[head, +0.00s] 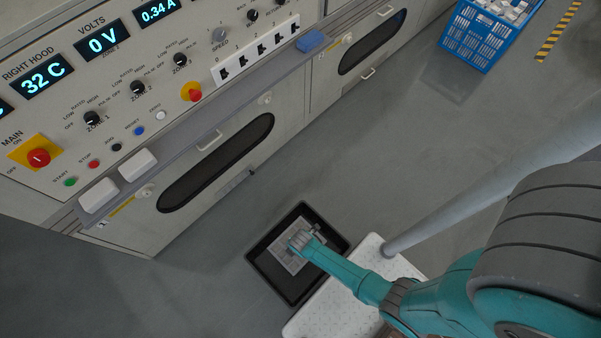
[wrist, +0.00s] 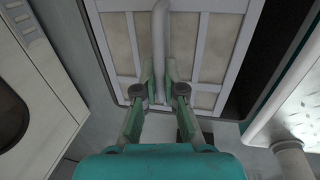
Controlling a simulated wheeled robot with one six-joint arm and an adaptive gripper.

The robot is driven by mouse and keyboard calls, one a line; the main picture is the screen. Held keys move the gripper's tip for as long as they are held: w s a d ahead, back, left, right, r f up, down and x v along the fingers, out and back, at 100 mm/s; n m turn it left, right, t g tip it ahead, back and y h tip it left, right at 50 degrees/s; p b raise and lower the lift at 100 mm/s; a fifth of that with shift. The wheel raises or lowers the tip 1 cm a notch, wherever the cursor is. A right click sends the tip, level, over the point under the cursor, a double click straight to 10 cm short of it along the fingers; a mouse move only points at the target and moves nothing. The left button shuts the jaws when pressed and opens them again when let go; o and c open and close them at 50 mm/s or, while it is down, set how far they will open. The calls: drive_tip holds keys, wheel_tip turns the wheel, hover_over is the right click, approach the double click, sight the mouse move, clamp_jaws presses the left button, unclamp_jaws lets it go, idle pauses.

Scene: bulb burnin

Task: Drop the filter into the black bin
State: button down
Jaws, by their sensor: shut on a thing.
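The filter (wrist: 207,45) is a flat panel with a pale frame, beige panes and a raised bar down its middle. My gripper (wrist: 161,85) is shut on this bar in the wrist view. In the head view the filter (head: 287,262) shows over the open black bin (head: 266,243), and my gripper (head: 301,241) covers part of it. The bin's dark interior and rim (wrist: 294,50) show to the right of the filter in the wrist view. I cannot tell whether the filter is inside the bin or just above it.
A white dotted platform (head: 318,312) stands right beside the bin. A large grey control cabinet (head: 180,215) with displays, knobs and switches runs along the left. A blue crate (head: 475,38) of pale items stands at the top right. The floor between is clear.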

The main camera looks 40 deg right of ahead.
drive_tip(key=c, duration=1.2)
unclamp_jaws()
wheel_tip(320, 180, up, 12)
drive_tip(key=s, duration=0.2)
drive_tip(key=shift+s, duration=0.15)
drive_tip(key=shift+f, duration=0.1)
